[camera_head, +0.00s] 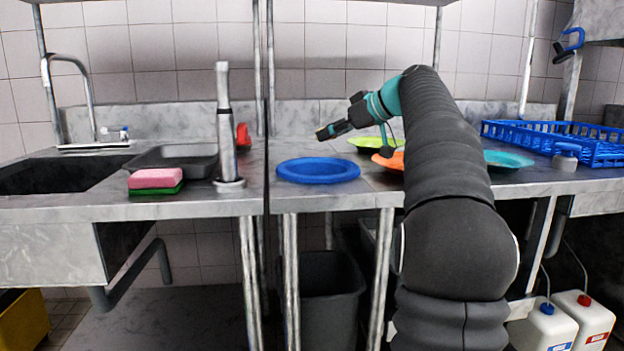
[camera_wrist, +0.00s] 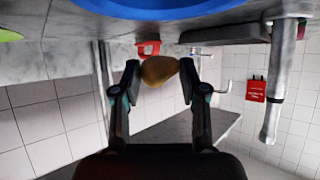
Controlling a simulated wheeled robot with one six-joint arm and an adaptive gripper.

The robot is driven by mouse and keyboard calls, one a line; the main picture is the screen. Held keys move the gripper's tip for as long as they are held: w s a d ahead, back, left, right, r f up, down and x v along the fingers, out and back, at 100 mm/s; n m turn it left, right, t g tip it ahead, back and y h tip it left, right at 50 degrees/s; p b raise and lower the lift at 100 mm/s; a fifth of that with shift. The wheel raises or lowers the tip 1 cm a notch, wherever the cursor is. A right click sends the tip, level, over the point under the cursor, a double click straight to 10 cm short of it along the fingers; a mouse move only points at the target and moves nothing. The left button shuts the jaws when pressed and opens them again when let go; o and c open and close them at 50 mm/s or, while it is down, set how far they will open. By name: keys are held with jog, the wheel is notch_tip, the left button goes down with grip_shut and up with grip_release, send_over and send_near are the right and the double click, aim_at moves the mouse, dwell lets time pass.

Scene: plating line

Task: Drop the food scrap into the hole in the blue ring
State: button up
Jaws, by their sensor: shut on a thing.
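The food scrap (camera_wrist: 160,70) is a rounded, brownish-yellow lump between my two fingertips in the wrist view. My gripper (camera_wrist: 159,75) is shut on it. In the head view my gripper (camera_head: 324,133) is held in the air, above and toward the back of the blue ring. The scrap is too small there to make out clearly. The blue ring (camera_head: 318,180) lies flat on the steel counter, and its edge shows at the top of the wrist view (camera_wrist: 185,8). The scrap is apart from the ring. The inside of the hole cannot be made out clearly.
Yellow-green (camera_head: 366,141), orange (camera_head: 385,162) and teal (camera_head: 508,159) plates lie right of the ring, partly behind my arm. A blue rack (camera_head: 590,148) stands far right. A steel post (camera_head: 225,120), tray (camera_head: 175,157) and pink sponge (camera_head: 155,178) are left. A dark bin (camera_head: 332,310) stands below.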

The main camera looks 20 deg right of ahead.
jog(key=shift+f+b, duration=0.5)
jog(key=shift+f, duration=0.4)
jog(key=o, duration=0.9)
jog(key=v, duration=1.2)
jog(key=shift+s, duration=0.1)
